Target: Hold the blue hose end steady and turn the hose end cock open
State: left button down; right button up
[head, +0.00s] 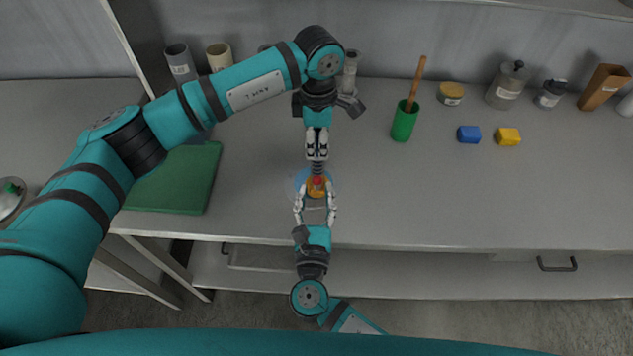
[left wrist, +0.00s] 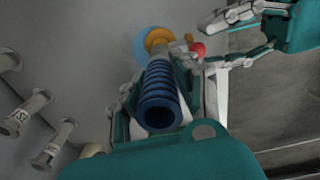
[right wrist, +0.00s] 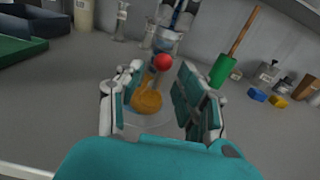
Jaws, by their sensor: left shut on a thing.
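The blue ribbed hose end (left wrist: 160,95) fills the middle of the left wrist view, with its open mouth toward the camera. My left gripper (head: 317,158) is shut on it from the far side. An orange-brown fitting (right wrist: 148,100) adjoins the hose and sits over a pale blue round base (left wrist: 142,48). The cock shows as a red knob (right wrist: 163,62) on the fitting; it also shows in the left wrist view (left wrist: 198,49). My right gripper (head: 316,205) is open, its fingers on either side of the fitting and apart from it. The hose is mostly hidden in the head view.
A green board (head: 178,180) lies left on the bench. A green cup with a wooden handle (head: 404,122), a blue block (head: 469,134) and a yellow block (head: 508,136) stand right. Bottles and jars line the back. The front right bench is clear.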

jog(key=s, duration=0.8)
jog(key=shift+s, duration=0.2)
pick_arm(q)
jog(key=c, duration=0.9)
grip_release()
